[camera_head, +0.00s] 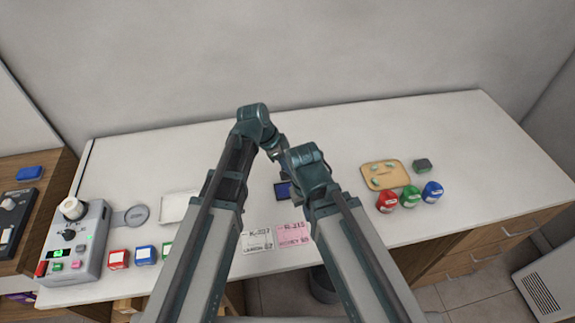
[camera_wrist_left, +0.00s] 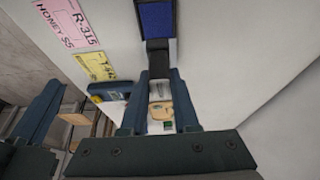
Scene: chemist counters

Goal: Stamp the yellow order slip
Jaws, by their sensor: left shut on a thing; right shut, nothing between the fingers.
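The yellow order slip (camera_wrist_left: 97,66) lies on the counter beside the pink slip (camera_wrist_left: 68,20) in the left wrist view; my right arm hides it in the head view. My left gripper (camera_wrist_left: 160,78) is shut on a dark stamp (camera_wrist_left: 157,60), close to the blue ink pad (camera_wrist_left: 157,20); I cannot tell if they touch. The pad (camera_head: 283,190) also shows in the head view, partly behind my arms. My right gripper (camera_head: 316,181) is shut and empty near the middle of the counter, its fingertips mostly hidden.
A white slip (camera_head: 258,240) lies left of the pink one. A wooden tray (camera_head: 368,168), a dark block (camera_head: 422,165) and red, green and blue bottles (camera_head: 410,197) stand right. A grey device (camera_head: 75,245) and a white tray (camera_head: 178,206) stand left. The far right counter is clear.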

